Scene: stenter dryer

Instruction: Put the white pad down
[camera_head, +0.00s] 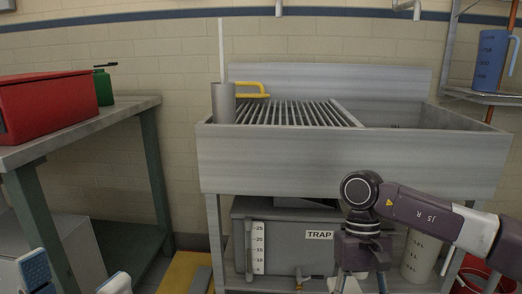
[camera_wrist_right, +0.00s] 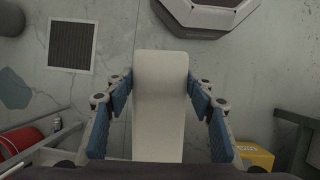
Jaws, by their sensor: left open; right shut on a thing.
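The white pad (camera_wrist_right: 160,110) shows in the right wrist view as a long pale slab. My right gripper (camera_wrist_right: 159,84) is shut on it, with a blue-padded finger against each side. Concrete floor shows beyond the pad; I cannot tell how high it is held. In the head view my right arm comes in from the right and its wrist points down in front of the sink; the pad cannot be made out there. My left gripper (camera_head: 77,279) is open at the bottom left edge, with nothing seen between its fingers and its lower part cut off.
A metal sink (camera_head: 350,165) with a slatted rack stands ahead, above a grey trap box (camera_head: 280,236). A metal cup (camera_head: 223,103) holds a rod. A bench (camera_head: 80,130) at left bears a red box (camera_head: 45,105). A blue jug (camera_head: 490,60) stands on the right shelf.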

